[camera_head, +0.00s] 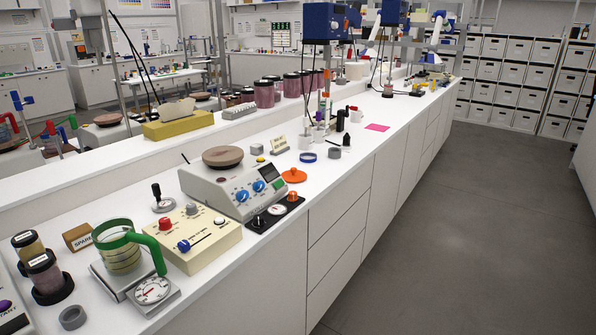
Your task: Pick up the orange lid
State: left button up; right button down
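The orange lid (294,175) lies flat on the white bench top, just right of the grey control box (232,185). It is a round disc with a small raised knob in its middle. Nothing covers it. Neither of my grippers shows in the head view, and nothing is touching the lid.
A pink sheet (377,127) lies farther back. Bench right of the lid is clear.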

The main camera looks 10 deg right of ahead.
aim_at(293, 176)
jog(key=i+l, duration=0.2)
jog(key=i+l+u, duration=0.1)
jog(key=l, duration=0.35)
jog(key=i+l, duration=0.25)
jog(key=i+l+u, duration=0.1)
jog(key=l, duration=0.3)
jog(key=i+l+u, duration=0.1)
jog(key=i+l, duration=0.3)
jog(key=l, duration=0.35)
